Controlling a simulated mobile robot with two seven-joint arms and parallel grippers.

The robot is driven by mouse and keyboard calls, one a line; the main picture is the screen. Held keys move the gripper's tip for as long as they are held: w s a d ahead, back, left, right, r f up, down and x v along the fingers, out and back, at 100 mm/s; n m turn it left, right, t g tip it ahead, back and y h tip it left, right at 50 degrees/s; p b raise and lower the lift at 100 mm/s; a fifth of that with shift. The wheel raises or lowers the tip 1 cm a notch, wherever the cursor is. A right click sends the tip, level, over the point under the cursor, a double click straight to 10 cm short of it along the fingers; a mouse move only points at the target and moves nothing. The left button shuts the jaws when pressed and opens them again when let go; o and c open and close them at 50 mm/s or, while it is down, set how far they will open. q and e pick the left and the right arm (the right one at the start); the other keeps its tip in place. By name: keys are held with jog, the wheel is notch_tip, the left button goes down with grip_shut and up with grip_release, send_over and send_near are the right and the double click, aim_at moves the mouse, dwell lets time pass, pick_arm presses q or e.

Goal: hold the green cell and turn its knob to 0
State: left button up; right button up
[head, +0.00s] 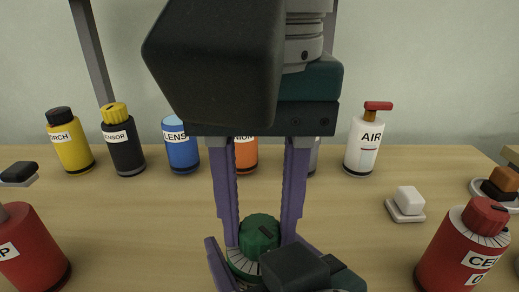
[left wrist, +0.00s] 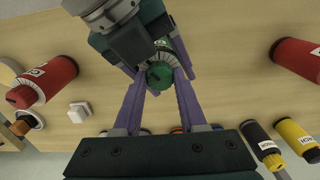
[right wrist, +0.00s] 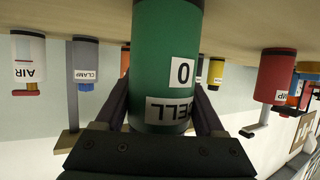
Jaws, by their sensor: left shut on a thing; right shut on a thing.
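The green cell (right wrist: 165,60) is a green cylinder with labels reading 0 and CELL, upside down in the right wrist view. Its ribbed green knob (head: 259,232) with a dark pointer mark sits on top, above a pale ring with tick marks (head: 240,263). My left gripper (head: 260,242) comes down from above, its purple fingers shut on either side of the knob. The knob also shows between them in the left wrist view (left wrist: 160,75). My right gripper (right wrist: 163,115) is shut around the cell's body. I cannot read the pointer's exact setting.
A red cell (head: 462,250) stands at right and a red bottle (head: 30,250) at left. Yellow (head: 70,145), black (head: 123,145), blue (head: 181,150), orange (head: 246,155) and white AIR (head: 364,145) bottles line the back. A white block (head: 408,201) sits right of centre.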

pick_arm(q)
jog(key=m, duration=0.3)
jog(key=shift+m, duration=0.3)
jog(key=m, duration=0.5)
jog(key=o, duration=0.8)
